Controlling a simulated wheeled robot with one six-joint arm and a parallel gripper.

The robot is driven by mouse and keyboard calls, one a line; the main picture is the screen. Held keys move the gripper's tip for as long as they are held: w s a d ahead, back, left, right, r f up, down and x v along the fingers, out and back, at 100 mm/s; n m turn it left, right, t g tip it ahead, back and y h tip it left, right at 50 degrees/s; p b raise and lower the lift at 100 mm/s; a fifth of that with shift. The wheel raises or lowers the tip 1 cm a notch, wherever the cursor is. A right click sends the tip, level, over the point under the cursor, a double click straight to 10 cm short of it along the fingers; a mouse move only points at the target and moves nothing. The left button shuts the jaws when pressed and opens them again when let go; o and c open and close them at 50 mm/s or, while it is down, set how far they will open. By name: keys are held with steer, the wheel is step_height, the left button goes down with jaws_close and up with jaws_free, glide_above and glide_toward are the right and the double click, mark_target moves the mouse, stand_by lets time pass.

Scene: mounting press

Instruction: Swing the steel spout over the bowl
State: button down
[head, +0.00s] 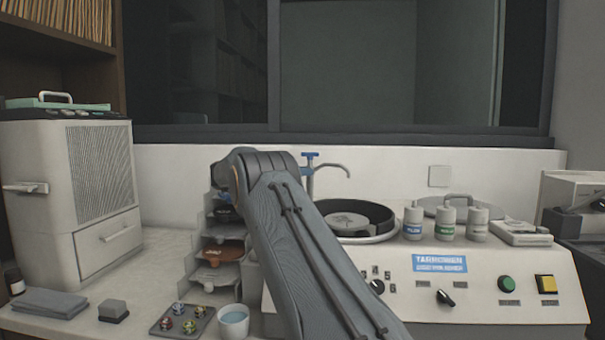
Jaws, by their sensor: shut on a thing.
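The steel spout (331,167) is a thin curved tube on a post with a blue handle (310,155), behind the press. It points right, and its tip hangs at about the middle of the bowl's width in the picture. I cannot tell whether the tip is over the bowl or behind it. The bowl (385,215) is a round black basin with a pale rim, sunk in the top of the white press. A grey disc shows inside it. My gripper is hidden behind my arm.
Several white bottles (446,222) and a round lid (450,204) stand right of the bowl. Left of my arm are stacked trays (222,255), a cup of blue liquid (233,321) and a small tray (180,320). A white cabinet (65,195) stands far left.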

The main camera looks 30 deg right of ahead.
steer(key=c, duration=1.8)
jaws_free()
steer(key=shift+s+d+r, duration=0.15)
steer(key=shift+d, duration=0.15)
steer(key=shift+s+d, duration=0.1)
steer(key=shift+d, duration=0.1)
steer(key=shift+w+a, duration=0.25)
steer(key=shift+a, duration=0.4)
steer(key=shift+b+v, duration=1)
steer(key=shift+v, duration=2.45)
